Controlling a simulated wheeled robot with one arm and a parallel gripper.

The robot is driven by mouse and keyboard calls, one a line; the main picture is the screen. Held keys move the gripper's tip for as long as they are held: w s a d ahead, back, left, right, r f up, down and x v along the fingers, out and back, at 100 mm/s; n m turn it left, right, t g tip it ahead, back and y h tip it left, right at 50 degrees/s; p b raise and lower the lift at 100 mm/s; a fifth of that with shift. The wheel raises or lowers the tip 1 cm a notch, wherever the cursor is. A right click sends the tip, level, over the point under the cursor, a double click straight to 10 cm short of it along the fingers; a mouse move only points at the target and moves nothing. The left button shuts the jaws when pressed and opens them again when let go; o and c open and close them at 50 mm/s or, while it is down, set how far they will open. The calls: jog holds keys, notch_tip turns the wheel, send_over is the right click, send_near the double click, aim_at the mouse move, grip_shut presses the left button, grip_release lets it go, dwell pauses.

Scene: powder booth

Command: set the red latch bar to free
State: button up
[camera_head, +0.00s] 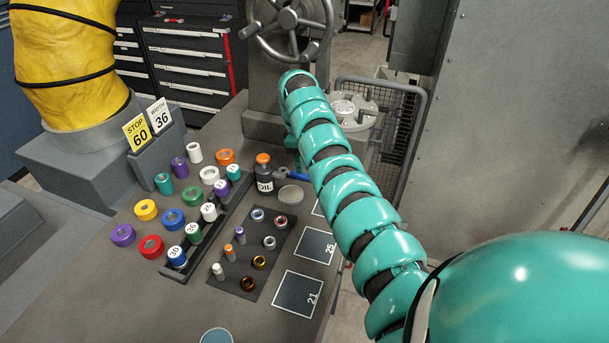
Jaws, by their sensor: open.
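I cannot make out a red latch bar for certain. A thin upright red strip (231,76) shows at the right edge of the black drawer cabinet at the back; I cannot tell whether it is the bar. My teal segmented arm reaches from the lower right up to just below the grey handwheel (290,19), then bends down behind itself. Teal parts that seem to be my gripper (291,146) show at the arm's left side, above the bench near the oil bottle. Its jaws are mostly hidden by the arm, and I see nothing held in it.
The bench (90,285) holds several coloured tape rolls, small cylinders, an oil bottle (264,177) and a dark mat (245,282) with rings and plugs. A grey wall (500,110) bounds the right.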

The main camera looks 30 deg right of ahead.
aim_at(304, 174)
jog(key=f+p, duration=0.1)
jog(key=f, duration=0.1)
jog(key=f+p, duration=0.1)
jog(key=f, duration=0.2)
jog(key=shift+s+d, duration=0.1)
jog(key=shift+s, duration=0.1)
jog(key=shift+r, duration=0.1)
grip_shut()
